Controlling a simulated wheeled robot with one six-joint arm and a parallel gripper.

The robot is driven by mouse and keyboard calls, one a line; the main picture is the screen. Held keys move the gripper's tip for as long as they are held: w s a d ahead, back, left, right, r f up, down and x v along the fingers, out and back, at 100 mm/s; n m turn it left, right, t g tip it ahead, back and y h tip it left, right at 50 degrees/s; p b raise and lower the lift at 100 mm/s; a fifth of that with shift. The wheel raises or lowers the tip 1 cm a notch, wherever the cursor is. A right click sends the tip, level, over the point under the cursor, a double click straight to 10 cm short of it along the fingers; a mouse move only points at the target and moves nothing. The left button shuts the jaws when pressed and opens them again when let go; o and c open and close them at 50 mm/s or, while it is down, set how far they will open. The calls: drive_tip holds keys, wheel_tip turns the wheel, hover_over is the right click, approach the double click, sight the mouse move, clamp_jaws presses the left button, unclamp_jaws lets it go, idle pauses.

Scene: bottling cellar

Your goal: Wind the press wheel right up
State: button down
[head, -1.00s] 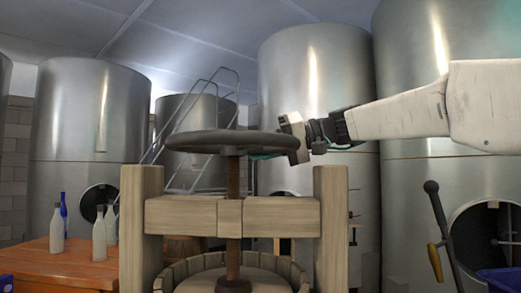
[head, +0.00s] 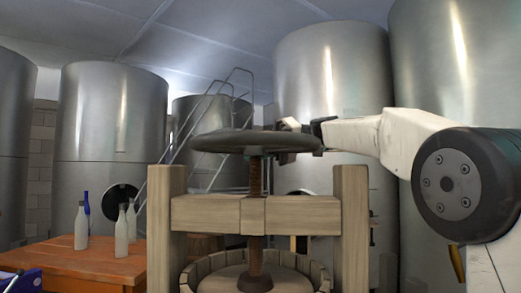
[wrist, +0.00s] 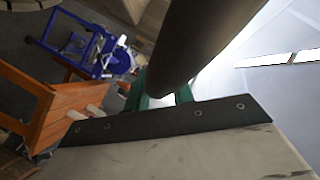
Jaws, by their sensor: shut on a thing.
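The press wheel (head: 240,142) is a dark, flat handwheel on top of a vertical threaded screw (head: 255,178). The screw passes through the wooden crossbeam (head: 205,213) and down into the slatted basket. My gripper (head: 287,148) is shut on the wheel's rim at its far right side, and the rim partly hides it. In the wrist view the thick dark rim (wrist: 205,35) runs between the green fingers (wrist: 162,98), which it partly covers. The wheel stands clear above the crossbeam.
Wooden posts (head: 355,220) flank the screw. An orange table (head: 75,262) with several bottles is at left. A blue wheeled machine (wrist: 90,50) shows in the wrist view. Large steel tanks (head: 330,80) and a metal ladder stand behind the press.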

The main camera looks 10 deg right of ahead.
drive_tip(key=shift+w+f+g, duration=0.1)
drive_tip(key=shift+f+g, duration=0.2)
drive_tip(key=c, duration=1.3)
unclamp_jaws()
drive_tip(key=shift+a, duration=0.1)
drive_tip(key=shift+o, duration=0.2)
drive_tip(key=shift+r, duration=0.1)
drive_tip(key=v, duration=0.7)
drive_tip(key=shift+d+r, duration=0.15)
drive_tip(key=shift+d, duration=0.25)
